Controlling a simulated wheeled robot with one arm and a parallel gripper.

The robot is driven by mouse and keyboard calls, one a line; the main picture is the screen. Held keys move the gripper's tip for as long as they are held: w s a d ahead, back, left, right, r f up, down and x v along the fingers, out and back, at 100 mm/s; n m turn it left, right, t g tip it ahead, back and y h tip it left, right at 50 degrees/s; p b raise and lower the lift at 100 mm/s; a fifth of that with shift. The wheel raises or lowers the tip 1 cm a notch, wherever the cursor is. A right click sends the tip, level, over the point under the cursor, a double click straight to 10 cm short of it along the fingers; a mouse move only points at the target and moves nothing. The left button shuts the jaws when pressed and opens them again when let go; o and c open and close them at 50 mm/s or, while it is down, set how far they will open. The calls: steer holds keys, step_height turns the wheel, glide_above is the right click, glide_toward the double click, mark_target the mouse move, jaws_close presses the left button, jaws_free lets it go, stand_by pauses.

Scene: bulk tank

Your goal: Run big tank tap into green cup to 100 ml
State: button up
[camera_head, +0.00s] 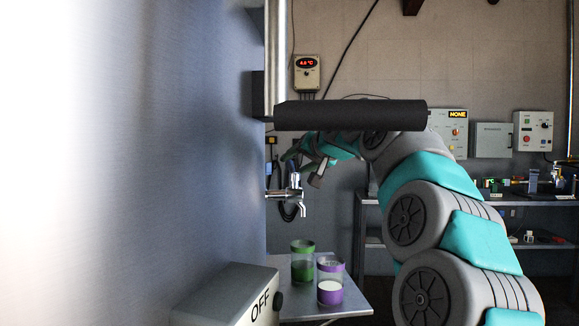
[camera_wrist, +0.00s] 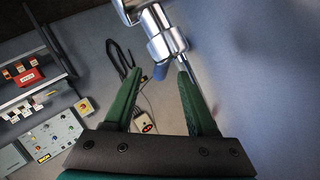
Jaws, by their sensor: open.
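The big metal tank (camera_head: 170,130) fills the left of the head view. The tap also shows in the wrist view (camera_wrist: 165,38). The green cup (camera_head: 303,266), clear with green bands, stands on a small metal shelf (camera_head: 350,304) below the tap; I see no white liquid in it. My gripper (camera_head: 308,168) is open beside the tap lever.
A purple-banded cup (camera_head: 330,284) holding white liquid stands right of the green cup. A box marked OFF (camera_head: 235,296) is at the front. A red-digit display (camera_head: 307,73) hangs on the back wall. A bench (camera_head: 480,200) stands behind my arm.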

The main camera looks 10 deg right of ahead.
mark_target(293, 164)
steer(key=shift+x, duration=1.9)
jaws_close()
